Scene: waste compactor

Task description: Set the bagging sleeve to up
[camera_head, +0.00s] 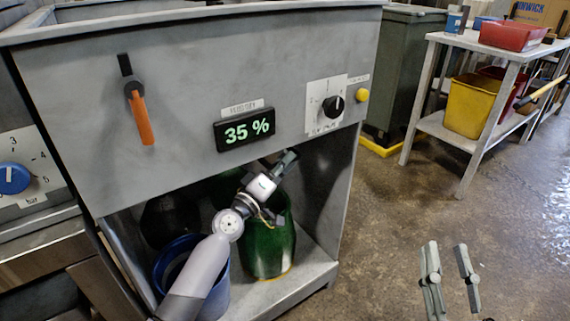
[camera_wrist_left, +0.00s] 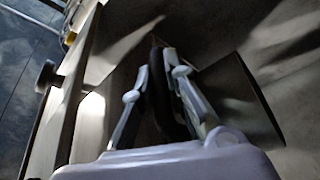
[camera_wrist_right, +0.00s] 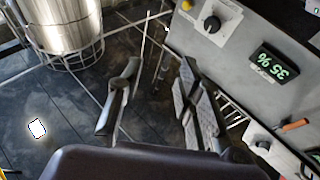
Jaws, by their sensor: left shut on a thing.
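My left gripper (camera_head: 287,160) reaches under the front panel, near the right side of the open bay. In the left wrist view, its two fingers (camera_wrist_left: 159,72) are closed on a narrow dark piece (camera_wrist_left: 155,95). Most of this piece is hidden by the fingers, and I cannot tell whether it is the bagging sleeve. No part is readably labelled as the sleeve. My right gripper (camera_head: 452,275) is open and empty over the floor, right of the machine. Its spread fingers (camera_wrist_right: 160,75) show in the right wrist view.
A green container (camera_head: 266,240) and a blue bin (camera_head: 217,290) stand in the bay below.

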